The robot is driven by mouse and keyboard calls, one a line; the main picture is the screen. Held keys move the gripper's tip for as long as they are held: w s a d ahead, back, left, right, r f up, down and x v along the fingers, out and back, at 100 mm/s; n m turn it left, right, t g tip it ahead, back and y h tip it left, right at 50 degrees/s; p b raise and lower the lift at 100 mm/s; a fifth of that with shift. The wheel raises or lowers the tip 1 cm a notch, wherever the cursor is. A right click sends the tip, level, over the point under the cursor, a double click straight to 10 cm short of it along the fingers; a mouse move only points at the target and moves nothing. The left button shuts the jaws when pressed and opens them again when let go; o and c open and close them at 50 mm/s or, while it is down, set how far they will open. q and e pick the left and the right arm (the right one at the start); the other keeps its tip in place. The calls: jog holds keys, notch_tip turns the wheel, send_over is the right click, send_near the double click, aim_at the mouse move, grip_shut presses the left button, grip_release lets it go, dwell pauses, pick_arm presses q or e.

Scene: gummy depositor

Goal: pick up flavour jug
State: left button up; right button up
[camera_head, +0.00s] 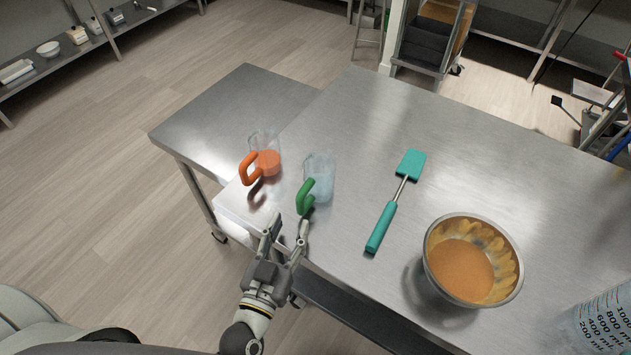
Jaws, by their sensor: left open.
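Two clear jugs stand upright near the left corner of the steel table (362,117). One jug (265,150) has an orange handle and orange contents. The other jug (321,173) has a green handle and pale, clear-looking contents. I cannot tell from the view which one is the flavour jug. My left gripper (286,226) is open and empty at the table's front edge. Its fingers point toward the green handle, just short of it, and are apart from both jugs. My right gripper is not in view.
A teal spatula (381,226) lies right of the jugs. A steel bowl (433,282) with orange mixture stands further right, near a large measuring jug (603,322) at the lower right corner. A lower steel table (213,121) adjoins at left. The table's far middle is clear.

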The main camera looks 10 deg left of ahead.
aim_at(299, 209)
pick_arm(q)
jog(key=shift+w+d, duration=0.1)
jog(key=shift+w, duration=0.5)
jog(key=shift+w+r+p, duration=0.2)
jog(key=shift+w+p, duration=0.1)
jog(key=shift+w, duration=0.1)
jog(key=w, duration=0.1)
jog(key=w+p, duration=0.1)
jog(key=w, duration=0.1)
jog(key=shift+w+d+r, duration=0.15)
jog(key=shift+w+d, duration=0.05)
jog(key=shift+d, duration=0.15)
jog(key=shift+w, duration=0.5)
grip_shut()
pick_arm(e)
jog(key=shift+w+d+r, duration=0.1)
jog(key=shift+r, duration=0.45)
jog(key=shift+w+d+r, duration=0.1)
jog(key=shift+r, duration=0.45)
